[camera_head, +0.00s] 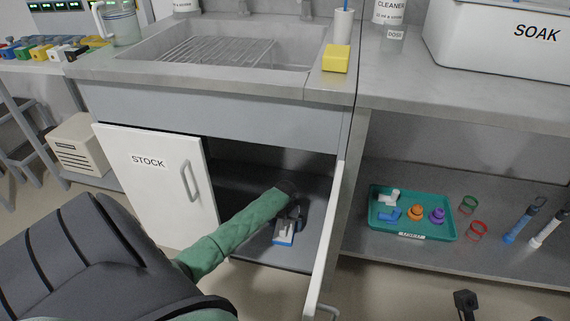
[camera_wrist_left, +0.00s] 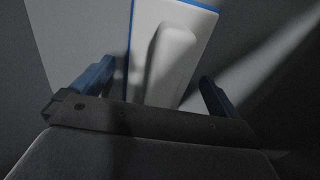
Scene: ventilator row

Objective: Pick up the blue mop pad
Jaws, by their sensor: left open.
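The mop pad (camera_head: 284,238) lies on the floor of the open cabinet under the sink. It has a white top with a raised white block and a blue edge. In the left wrist view the mop pad (camera_wrist_left: 143,20) is ahead of my left gripper (camera_wrist_left: 153,92). The two blue fingers are apart, and the white block shows between and beyond them. My left gripper (camera_head: 290,212) is inside the cabinet in the head view, just behind and above the pad, its fingers partly hidden. Contact with the pad cannot be told. A dark gripper-like part shows at the bottom right.
The STOCK door (camera_head: 160,180) covers the cabinet's left half. The open right door (camera_head: 335,235) stands close to the right of the pad. A teal tray (camera_head: 400,228) with several small parts sits on the shelf to the right. A yellow sponge (camera_head: 336,58) lies by the sink.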

